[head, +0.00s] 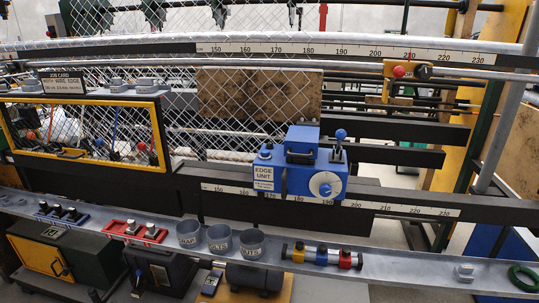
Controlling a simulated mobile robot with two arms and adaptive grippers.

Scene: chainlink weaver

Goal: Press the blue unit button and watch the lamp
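The blue edge unit (298,178) sits on the dark lower rail, right of centre. It has a white label reading EDGE UNIT (264,178), a white round dial (326,185) on its front and a raised blue block with a dark handle (300,157) on top. A lever with a blue ball knob (340,134) stands at its right. No lit lamp can be made out. Neither of my grippers is in view.
A yellow-framed guard (90,100) stands at left, with chain-link mesh (260,95) behind. A grey shelf (400,268) runs along the front, holding three grey cups (219,238), a red tray (135,231) and a green ring (524,278). A yellow bracket with a red knob (399,71) is at upper right.

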